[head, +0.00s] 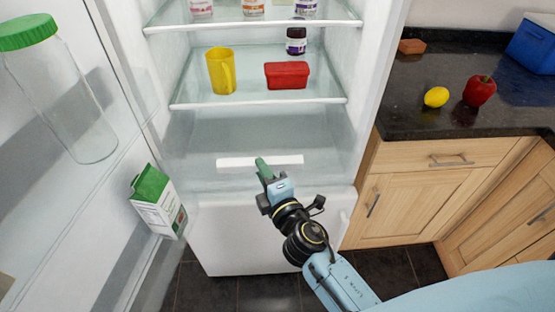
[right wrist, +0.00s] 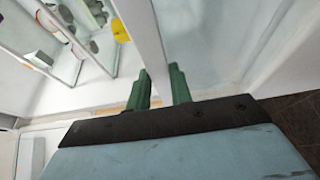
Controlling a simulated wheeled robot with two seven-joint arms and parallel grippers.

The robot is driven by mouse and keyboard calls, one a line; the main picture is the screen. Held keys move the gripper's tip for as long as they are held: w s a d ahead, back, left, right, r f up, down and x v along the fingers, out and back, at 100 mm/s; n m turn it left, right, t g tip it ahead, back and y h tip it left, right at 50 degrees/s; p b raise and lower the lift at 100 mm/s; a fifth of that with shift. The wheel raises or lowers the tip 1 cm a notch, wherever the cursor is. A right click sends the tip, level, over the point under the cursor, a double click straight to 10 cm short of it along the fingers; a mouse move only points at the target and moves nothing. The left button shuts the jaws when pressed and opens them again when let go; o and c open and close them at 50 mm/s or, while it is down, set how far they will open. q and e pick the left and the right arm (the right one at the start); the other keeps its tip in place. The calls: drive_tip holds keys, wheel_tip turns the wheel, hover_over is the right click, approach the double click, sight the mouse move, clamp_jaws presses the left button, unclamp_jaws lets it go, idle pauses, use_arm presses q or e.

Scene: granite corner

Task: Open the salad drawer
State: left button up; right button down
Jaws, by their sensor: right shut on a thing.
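The salad drawer (head: 200,177) is a pale, see-through bin at the bottom of the open fridge, under the glass shelves. Its white bar handle (head: 235,162) runs across the front. My right gripper (head: 262,165) is at the middle of this handle, its green fingers shut on it. In the right wrist view, the white handle (right wrist: 150,45) passes between the two green fingers (right wrist: 160,85). The drawer looks in, though its exact depth is hard to tell. My left gripper is not in view.
A yellow mug (head: 221,72) and a red container (head: 287,76) stand on the shelf above. The open fridge door at left holds a green-lidded jar (head: 75,100) and a carton (head: 158,205). At right, a lemon (head: 436,97) and a red pepper (head: 479,91) lie on the dark counter.

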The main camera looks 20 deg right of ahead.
drive_tip(key=shift+s+a+f, duration=0.1)
drive_tip(key=shift+s+f, duration=0.2)
drive_tip(key=shift+f, duration=0.05)
drive_tip(key=c, duration=1.3)
unclamp_jaws()
drive_tip(key=shift+w, duration=0.1)
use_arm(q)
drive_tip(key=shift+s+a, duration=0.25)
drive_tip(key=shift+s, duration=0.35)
use_arm(e)
drive_tip(key=shift+r, duration=0.1)
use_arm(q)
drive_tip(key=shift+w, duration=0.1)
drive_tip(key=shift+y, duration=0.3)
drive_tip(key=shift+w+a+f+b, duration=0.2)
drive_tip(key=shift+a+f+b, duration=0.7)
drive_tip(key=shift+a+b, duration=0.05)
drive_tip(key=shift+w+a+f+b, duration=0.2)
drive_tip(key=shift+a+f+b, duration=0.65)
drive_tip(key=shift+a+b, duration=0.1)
use_arm(e)
drive_tip(key=shift+s+d, duration=0.2)
drive_tip(key=shift+s, duration=2)
drive_tip(key=shift+s+d, duration=0.15)
drive_tip(key=shift+s, duration=2.1)
drive_tip(key=shift+s+d, duration=0.2)
drive_tip(key=shift+s, duration=2)
